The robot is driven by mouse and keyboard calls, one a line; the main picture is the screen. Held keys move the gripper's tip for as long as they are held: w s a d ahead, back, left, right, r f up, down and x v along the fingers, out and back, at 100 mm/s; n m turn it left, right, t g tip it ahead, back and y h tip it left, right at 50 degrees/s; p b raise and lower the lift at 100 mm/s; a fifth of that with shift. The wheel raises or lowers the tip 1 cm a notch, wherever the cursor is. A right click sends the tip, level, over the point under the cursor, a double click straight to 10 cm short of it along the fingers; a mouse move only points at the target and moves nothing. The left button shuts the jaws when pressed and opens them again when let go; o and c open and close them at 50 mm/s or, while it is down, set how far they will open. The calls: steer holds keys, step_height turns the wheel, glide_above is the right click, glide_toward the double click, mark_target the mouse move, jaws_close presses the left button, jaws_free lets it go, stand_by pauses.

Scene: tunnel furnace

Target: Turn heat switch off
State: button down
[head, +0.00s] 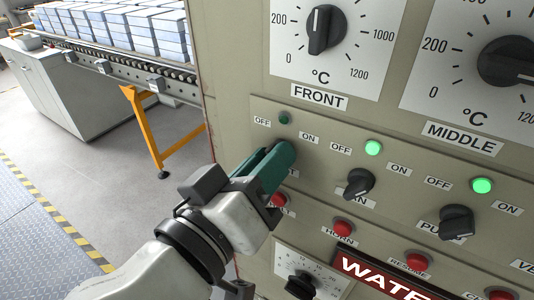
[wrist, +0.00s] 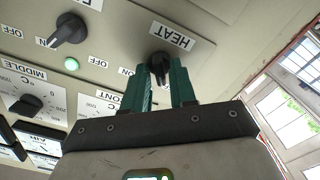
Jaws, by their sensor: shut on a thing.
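The heat switch (wrist: 159,62) is a black rotary knob beside the HEAT label (wrist: 172,36) in the wrist view. My gripper (wrist: 163,70) has its two teal fingers on either side of the knob, shut on it. In the head view my gripper (head: 284,153) reaches the panel at the leftmost switch and hides that knob. The small lamp (head: 284,119) above it, between OFF and ON, is dark green and unlit. The knob's exact pointing direction is hard to tell.
Two more black switches stand to the right, the fan switch (head: 358,184) and another (head: 457,222), each under a lit green lamp. Red buttons (head: 342,228) sit below. Temperature dials (head: 325,30) are above. A conveyor (head: 130,60) with stacked blocks stands at the left.

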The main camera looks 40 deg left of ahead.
steer(key=shift+r, duration=0.1)
stand_by(0.3)
steer(key=c, duration=1.2)
jaws_free()
steer(key=shift+s, duration=0.1)
steer(key=b+v, duration=0.1)
steer(key=v, duration=0.9)
steer(key=shift+s+b, duration=0.3)
steer(key=shift+b, duration=0.05)
steer(key=shift+d, duration=0.15)
